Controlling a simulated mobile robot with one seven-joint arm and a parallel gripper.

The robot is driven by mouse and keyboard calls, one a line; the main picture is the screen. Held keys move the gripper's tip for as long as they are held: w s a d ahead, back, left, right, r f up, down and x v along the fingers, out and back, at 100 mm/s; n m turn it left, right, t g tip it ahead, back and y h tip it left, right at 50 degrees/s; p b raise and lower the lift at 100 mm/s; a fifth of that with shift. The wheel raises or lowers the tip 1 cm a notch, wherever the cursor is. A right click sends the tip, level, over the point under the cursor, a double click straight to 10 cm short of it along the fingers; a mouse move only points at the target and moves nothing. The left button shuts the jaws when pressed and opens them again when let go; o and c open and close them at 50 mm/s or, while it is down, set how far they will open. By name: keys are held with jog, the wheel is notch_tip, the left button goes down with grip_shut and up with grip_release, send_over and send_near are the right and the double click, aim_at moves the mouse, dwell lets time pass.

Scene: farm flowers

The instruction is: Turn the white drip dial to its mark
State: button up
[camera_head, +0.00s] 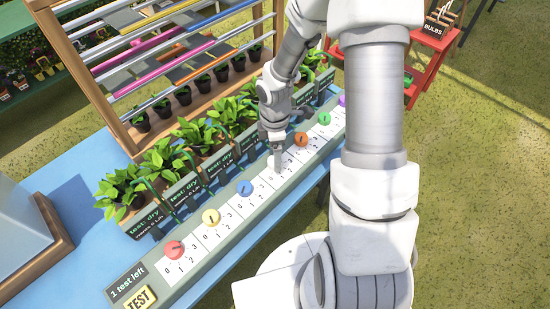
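My gripper (276,163) points down at the long dial strip (227,238), at the place between the blue dial (245,188) and the orange dial (301,138). Its fingertips are small and pale here, and I cannot tell whether they are open or shut. The white dial is not clearly visible; the spot under my gripper is mostly covered, so I cannot make out its pointer or whether I touch it. Printed numbers 0 to 3 surround the dials.
A yellow TEST button (139,299) sits by a "1 test left" sign (128,283). Potted plants (163,160) with "test: dry" labels stand behind.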

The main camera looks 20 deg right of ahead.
jog(key=shift+f, duration=0.95)
jog(key=shift+c, duration=0.2)
grip_shut()
